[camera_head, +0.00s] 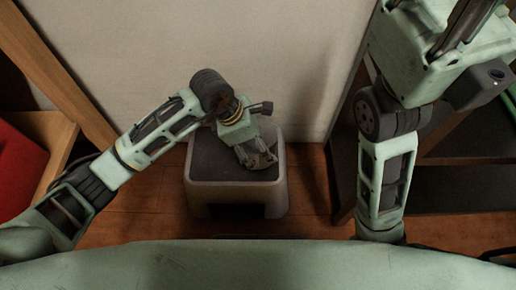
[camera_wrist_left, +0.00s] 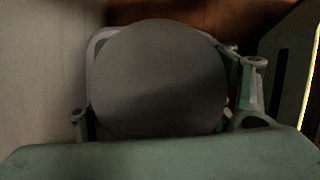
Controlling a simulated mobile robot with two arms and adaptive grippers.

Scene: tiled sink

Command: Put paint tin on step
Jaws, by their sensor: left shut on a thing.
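A grey step stool (camera_head: 236,203) with a dark top stands on the wooden floor against the pale wall. My left gripper (camera_head: 258,158) is over its top, reaching down from the left. In the left wrist view, a round grey disc, the top of the paint tin (camera_wrist_left: 160,80), sits between the two fingers of my left gripper (camera_wrist_left: 166,117), which is shut on it. The step's pale rim (camera_wrist_left: 98,44) shows behind the tin. Whether the tin touches the step cannot be told. My right gripper (camera_head: 465,25) is raised at the top right, its fingertips cut off.
A wooden frame (camera_head: 62,72) and a red object (camera_head: 18,170) are at the left. A dark shelf unit (camera_head: 345,175) stands to the right of the step. A strip of wooden floor (camera_head: 308,190) between them is clear. The wall is close behind the step.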

